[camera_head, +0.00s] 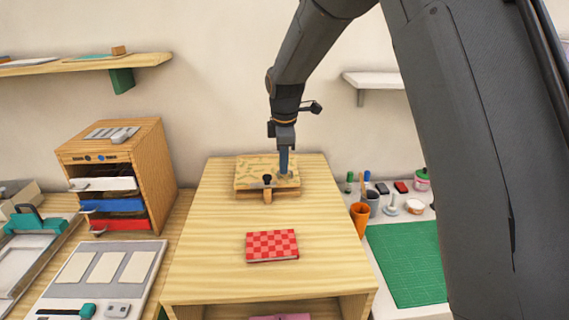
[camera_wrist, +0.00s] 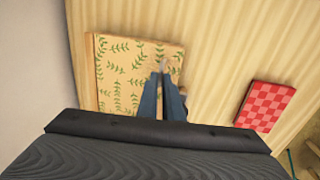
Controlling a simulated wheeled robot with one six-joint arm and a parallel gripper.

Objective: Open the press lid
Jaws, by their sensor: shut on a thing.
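The press (camera_head: 252,172) is a low wooden block on the wooden cabinet top. Its lid, with a green leaf pattern, lies flat and closed; it also shows in the wrist view (camera_wrist: 118,62). A dark knob (camera_head: 267,179) stands at its front edge. My gripper (camera_head: 284,172) reaches down onto the right part of the lid.
A red checkered block (camera_head: 272,246) lies on the cabinet top in front of the press. A drawer unit (camera_head: 150,160) stands at left. An orange cup (camera_head: 360,218) and a green mat (camera_head: 405,262) are at right.

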